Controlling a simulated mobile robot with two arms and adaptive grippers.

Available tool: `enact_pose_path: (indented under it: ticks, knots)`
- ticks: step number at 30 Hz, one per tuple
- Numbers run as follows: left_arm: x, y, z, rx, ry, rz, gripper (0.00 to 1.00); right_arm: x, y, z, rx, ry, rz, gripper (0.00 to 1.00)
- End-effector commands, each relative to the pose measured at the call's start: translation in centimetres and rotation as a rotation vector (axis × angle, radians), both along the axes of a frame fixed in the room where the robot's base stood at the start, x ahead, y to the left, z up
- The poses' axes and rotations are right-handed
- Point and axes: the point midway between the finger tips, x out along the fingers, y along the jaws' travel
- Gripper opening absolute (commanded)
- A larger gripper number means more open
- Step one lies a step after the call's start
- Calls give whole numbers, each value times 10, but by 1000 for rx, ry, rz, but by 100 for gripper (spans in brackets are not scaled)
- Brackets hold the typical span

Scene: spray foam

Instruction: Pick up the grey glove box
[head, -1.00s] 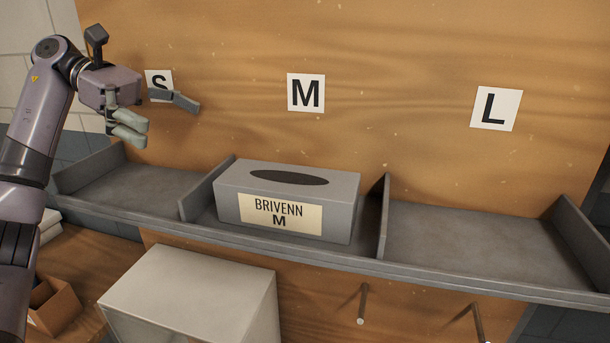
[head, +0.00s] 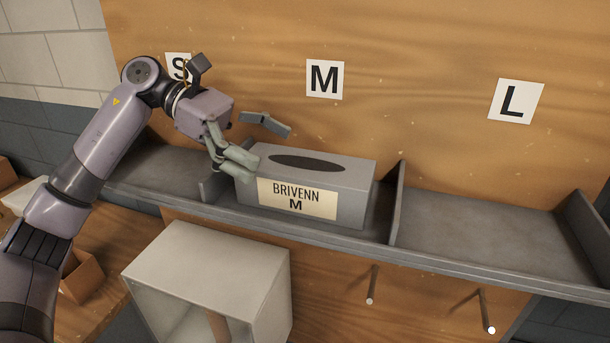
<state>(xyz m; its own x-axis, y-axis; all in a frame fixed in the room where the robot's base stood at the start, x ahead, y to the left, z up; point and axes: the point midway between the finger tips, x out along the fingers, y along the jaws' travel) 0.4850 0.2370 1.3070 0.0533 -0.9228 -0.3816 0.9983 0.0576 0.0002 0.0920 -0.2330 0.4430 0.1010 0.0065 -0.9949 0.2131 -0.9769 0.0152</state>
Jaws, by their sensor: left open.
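The grey glove box (head: 345,175) sits upright in the middle compartment of the grey shelf (head: 480,222), under the M sign. It has a dark oval opening on top and a label reading "BRIVENN M" on its front. My left gripper (head: 262,143) is open at the box's left end. Its near finger overlaps the box's upper left front corner in the picture, and its far finger shows behind and above the top edge. I cannot tell whether it touches the box. My right gripper is not in view.
Low dividers (head: 398,203) separate the compartments. The right compartment under the L sign (head: 515,101) is empty. A pale open-fronted box (head: 205,262) stands below the shelf, and pegs (head: 372,285) stick out from the wooden panel. A cardboard box (head: 82,278) is at lower left.

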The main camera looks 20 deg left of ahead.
Motion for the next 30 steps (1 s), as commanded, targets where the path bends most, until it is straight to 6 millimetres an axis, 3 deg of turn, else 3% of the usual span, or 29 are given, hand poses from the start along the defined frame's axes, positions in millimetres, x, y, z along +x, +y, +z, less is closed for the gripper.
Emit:
enact_pose_path:
  ticks: [1, 6, 14, 30]
  knots:
    - [0, -7, -2, 2, 5, -3, 94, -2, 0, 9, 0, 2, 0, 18]
    - [2, -25, -12, 1, 2, -1, 94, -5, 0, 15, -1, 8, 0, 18]
    - [2, -28, -15, 0, 0, 0, 94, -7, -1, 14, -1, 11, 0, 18]
    - [2, -28, -15, 1, 0, 0, 60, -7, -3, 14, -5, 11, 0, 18]
